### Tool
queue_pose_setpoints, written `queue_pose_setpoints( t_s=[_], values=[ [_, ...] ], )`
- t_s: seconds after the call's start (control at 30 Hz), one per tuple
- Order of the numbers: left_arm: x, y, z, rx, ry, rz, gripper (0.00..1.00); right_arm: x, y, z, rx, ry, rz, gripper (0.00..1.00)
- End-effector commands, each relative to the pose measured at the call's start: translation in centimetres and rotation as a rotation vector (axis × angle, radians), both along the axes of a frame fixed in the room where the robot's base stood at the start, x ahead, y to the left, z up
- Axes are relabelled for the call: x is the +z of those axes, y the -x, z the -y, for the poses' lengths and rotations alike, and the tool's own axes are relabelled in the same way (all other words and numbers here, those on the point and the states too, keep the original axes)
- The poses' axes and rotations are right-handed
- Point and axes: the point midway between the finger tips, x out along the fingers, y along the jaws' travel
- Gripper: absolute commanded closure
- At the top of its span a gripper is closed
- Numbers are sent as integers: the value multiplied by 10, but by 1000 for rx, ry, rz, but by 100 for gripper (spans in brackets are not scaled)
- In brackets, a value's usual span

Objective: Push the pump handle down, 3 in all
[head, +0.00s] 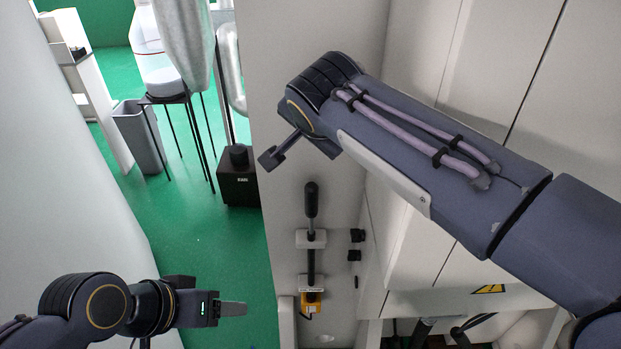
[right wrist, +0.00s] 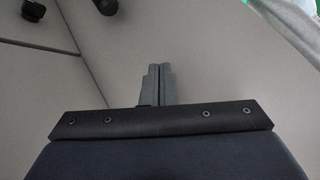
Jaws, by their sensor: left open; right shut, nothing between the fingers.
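The pump handle (head: 311,203) is a black grip on a dark lever, mounted by a pale bracket on a grey panel face. The lever points up in the head view, with an orange-yellow block at its lower end. My right gripper (head: 270,158) is above and left of the handle in the picture, apart from it. In the right wrist view its fingers (right wrist: 158,84) are shut together with nothing between them. My left gripper (head: 232,309) is at lower left, open and empty, left of the lever and apart from it.
Two black knobs (head: 356,246) stick out right of the lever. A black box (head: 238,178) and a grey bin (head: 138,137) stand on the green floor (head: 185,230) behind. Large pale cabinets (head: 440,60) fill the right side. Dark round parts (right wrist: 110,6) show in the right wrist view.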

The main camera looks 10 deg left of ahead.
Motion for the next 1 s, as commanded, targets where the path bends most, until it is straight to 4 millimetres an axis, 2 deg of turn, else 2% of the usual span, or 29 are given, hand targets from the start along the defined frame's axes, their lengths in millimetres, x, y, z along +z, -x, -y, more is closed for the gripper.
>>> queue_pose_setpoints(
  t_s=[0.2,0.37,0.77,0.8,1.0],
  values=[
    [-2,0,0,0,0,0,40,-3,0,0,0,0,0,100],
    [-10,0,0,0,0,0,40,-14,0,0,0,1,0,100],
    [-49,0,0,0,0,0,40,-68,0,0,1,1,-1,100],
    [-57,0,0,0,0,0,40,-76,0,0,1,0,-1,100],
    [-71,0,0,0,0,0,40,-89,0,0,0,0,0,100]
  ],
)
